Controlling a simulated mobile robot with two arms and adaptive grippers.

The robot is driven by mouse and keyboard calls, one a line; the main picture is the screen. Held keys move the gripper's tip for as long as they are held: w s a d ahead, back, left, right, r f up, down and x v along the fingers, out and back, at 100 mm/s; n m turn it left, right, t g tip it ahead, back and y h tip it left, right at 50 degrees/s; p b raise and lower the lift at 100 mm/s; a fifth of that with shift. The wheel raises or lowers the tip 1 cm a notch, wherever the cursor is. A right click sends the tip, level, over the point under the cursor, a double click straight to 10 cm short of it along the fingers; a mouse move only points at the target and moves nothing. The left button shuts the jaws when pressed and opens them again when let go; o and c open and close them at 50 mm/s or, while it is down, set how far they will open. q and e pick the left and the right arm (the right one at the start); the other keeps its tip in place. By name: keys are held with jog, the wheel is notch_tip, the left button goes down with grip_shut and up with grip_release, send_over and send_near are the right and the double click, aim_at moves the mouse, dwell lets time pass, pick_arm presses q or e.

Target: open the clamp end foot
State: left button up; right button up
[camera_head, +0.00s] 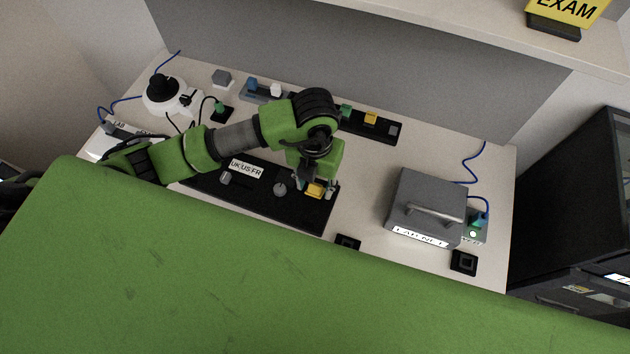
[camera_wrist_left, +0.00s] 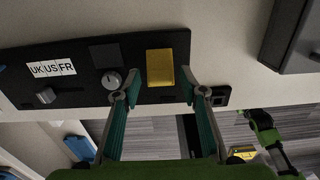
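A long black board (camera_head: 262,205) lies on the table, with a label reading UK US FR. A yellow block (camera_head: 314,190) sits at its right end; it also shows in the wrist view (camera_wrist_left: 160,67). I cannot tell for sure that this block is the clamp end foot. My left gripper (camera_head: 315,188) is over that end. In the wrist view, its two fingers (camera_wrist_left: 160,88) are apart, one tip on each side of the block's near part. Contact with the block cannot be made out.
A grey round knob (camera_wrist_left: 112,80) sits just left of the block on the board. A grey box with a handle (camera_head: 428,204) stands to the right. Another black strip with a yellow block (camera_head: 371,118) lies behind. Small black squares (camera_head: 347,242) lie near the front edge.

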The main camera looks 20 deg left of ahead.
pick_arm(q)
jog(key=c, duration=0.9)
jog(key=shift+c, duration=0.2)
pick_arm(e)
jog(key=shift+s, duration=0.55)
pick_arm(q)
jog(key=shift+w, duration=0.1)
pick_arm(e)
jog(key=shift+f, duration=0.1)
